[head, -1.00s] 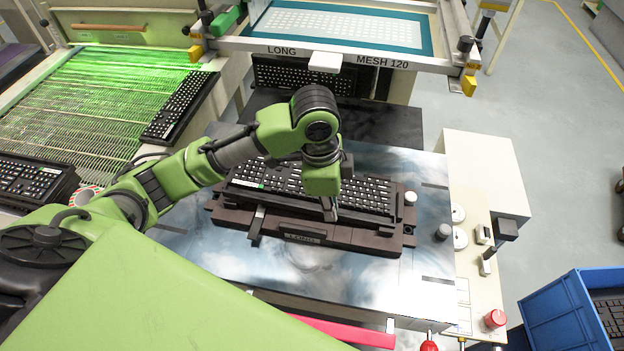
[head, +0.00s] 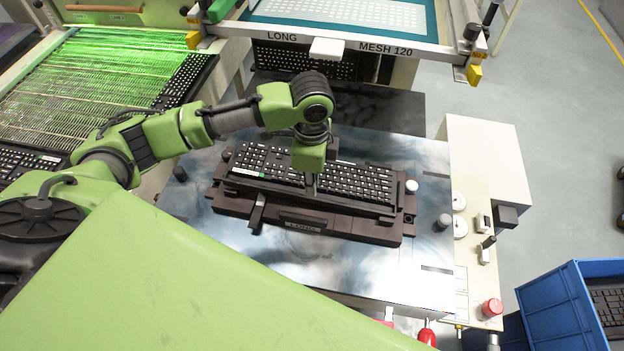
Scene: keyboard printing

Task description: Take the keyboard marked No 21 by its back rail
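I cannot read a No 21 mark on any keyboard. My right gripper is not in view.
Other keyboards lie under the printing screen (head: 300,60), on the green-lit conveyor (head: 80,85) at the left, and in the blue crate (head: 555,312) at the lower right. A white box (head: 485,150) and control knobs stand right of the fixture.

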